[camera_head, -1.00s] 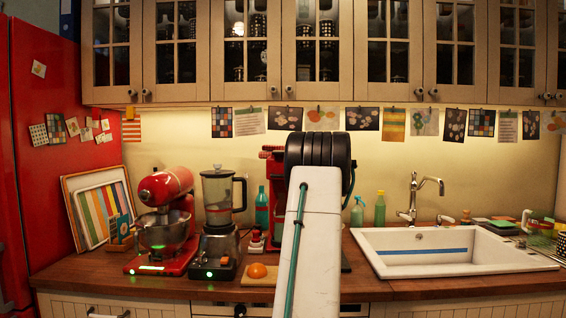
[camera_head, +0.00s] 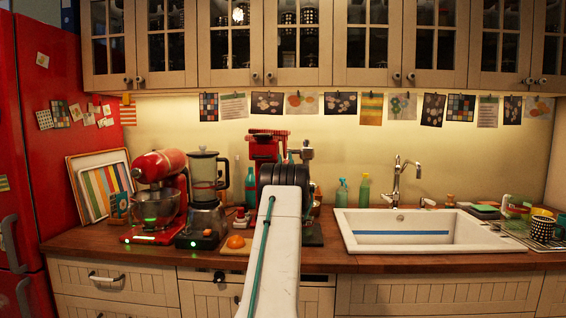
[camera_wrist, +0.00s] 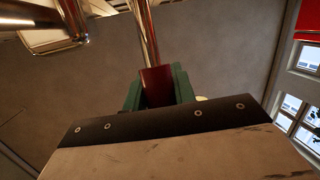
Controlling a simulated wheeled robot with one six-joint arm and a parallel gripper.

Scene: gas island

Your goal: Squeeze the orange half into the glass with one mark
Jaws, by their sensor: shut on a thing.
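In the wrist view, the green fingers of my gripper (camera_wrist: 160,88) are shut on a dark red handle (camera_wrist: 157,84), which joins a chrome rod (camera_wrist: 145,35). In the head view, my arm hides the gripper. A red machine (camera_head: 266,147) stands behind my arm, mostly covered; I cannot tell whether the handle belongs to it. An orange half (camera_head: 236,241) lies on a small wooden board (camera_head: 234,251), left of my arm and apart from my gripper. I cannot make out the glass with one mark.
A red stand mixer (camera_head: 160,170) and a blender (camera_head: 205,180) stand left on the wooden counter (camera_head: 80,240). A white sink (camera_head: 345,240) with a tap (camera_head: 398,180) is at right. Bottles (camera_head: 364,190) stand behind. Wall cabinets (camera_head: 300,50) hang above.

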